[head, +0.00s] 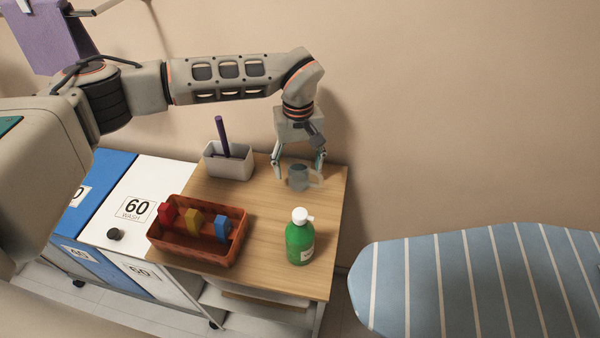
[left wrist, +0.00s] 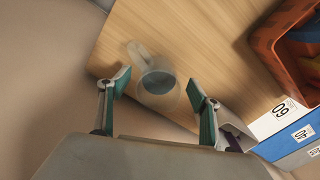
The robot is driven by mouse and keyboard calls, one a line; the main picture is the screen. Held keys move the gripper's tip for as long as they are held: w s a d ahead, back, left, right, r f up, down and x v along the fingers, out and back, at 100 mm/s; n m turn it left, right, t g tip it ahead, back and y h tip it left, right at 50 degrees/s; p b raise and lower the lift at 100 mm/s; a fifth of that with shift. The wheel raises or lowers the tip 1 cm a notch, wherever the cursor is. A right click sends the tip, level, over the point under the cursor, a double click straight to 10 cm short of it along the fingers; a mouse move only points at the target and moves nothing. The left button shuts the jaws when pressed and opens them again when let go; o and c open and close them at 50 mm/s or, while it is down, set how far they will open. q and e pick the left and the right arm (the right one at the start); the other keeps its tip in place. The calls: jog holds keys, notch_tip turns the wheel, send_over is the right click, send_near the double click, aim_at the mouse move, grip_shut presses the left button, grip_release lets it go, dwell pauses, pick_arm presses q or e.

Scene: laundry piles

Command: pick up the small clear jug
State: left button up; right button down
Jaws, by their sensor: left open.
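The small clear jug (head: 297,177) stands upright on the wooden top near its back edge, its handle to the right in the head view. In the left wrist view the jug (left wrist: 157,84) sits between and just beyond the fingertips, its handle pointing up and left. My left gripper (head: 299,169) points down over the jug and is open and empty. Its two fingers (left wrist: 160,86) are spread apart, one on each side of the jug in the wrist view. I cannot tell whether a finger touches it. My right gripper is not in view.
A white bin with a purple stick (head: 228,161) stands left of the jug. An orange basket with coloured pegs (head: 197,235) and a green bottle (head: 299,240) are nearer the front. A striped ironing board (head: 480,280) is to the right. The wall is close behind.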

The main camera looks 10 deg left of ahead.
pick_arm(q)
jog(key=shift+c, duration=0.3)
jog(key=c, duration=1.2)
jog(key=shift+o, duration=0.2)
